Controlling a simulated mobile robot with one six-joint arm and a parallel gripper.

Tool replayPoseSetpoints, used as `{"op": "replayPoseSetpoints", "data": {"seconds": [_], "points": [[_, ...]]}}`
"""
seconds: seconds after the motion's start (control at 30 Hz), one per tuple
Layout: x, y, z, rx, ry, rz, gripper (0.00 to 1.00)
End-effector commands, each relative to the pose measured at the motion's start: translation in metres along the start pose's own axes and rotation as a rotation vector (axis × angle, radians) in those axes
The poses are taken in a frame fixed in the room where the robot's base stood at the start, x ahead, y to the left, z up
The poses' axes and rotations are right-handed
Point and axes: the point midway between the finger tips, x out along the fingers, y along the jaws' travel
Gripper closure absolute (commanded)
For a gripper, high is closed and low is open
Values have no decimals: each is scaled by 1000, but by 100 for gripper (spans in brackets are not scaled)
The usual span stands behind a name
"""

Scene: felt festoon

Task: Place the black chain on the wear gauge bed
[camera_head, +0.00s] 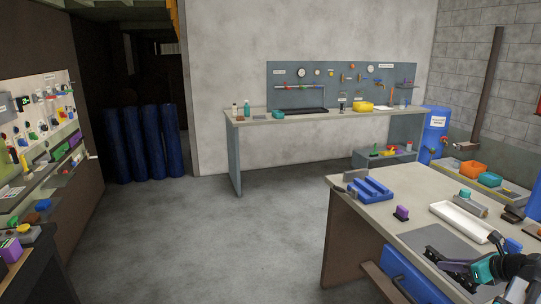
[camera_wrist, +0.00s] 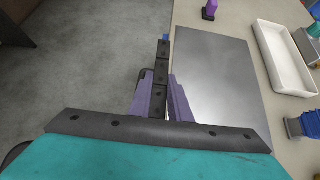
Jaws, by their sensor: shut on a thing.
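My gripper (camera_head: 453,264) is low at the right in the head view, by the front edge of the near bench. In the wrist view its purple fingers (camera_wrist: 163,98) are closed on a black jointed strip, the black chain (camera_wrist: 161,72). The chain points straight out from the fingers, with a small blue bit at its far end. It hangs above the bench edge, beside a flat grey plate (camera_wrist: 215,72). I cannot tell for certain which thing is the wear gauge bed. A dark flat tray (camera_head: 305,111) lies on the back bench.
The near bench (camera_head: 350,205) also bears a blue slotted block (camera_head: 369,189), a purple piece (camera_head: 401,213) and a white tray (camera_head: 460,221). Blue rolls (camera_head: 147,143) stand at the back left. Open floor (camera_head: 210,235) lies between the benches.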

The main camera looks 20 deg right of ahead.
Motion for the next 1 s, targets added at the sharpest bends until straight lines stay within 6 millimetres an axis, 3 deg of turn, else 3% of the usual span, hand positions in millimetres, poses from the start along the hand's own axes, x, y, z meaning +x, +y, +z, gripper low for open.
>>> {"op": "replayPoseSetpoints", "data": {"seconds": [0.47, 1.0], "points": [[82, 80, 56, -109, 2, 156, 100], [158, 199, 105, -236, 7, 335, 100]]}}
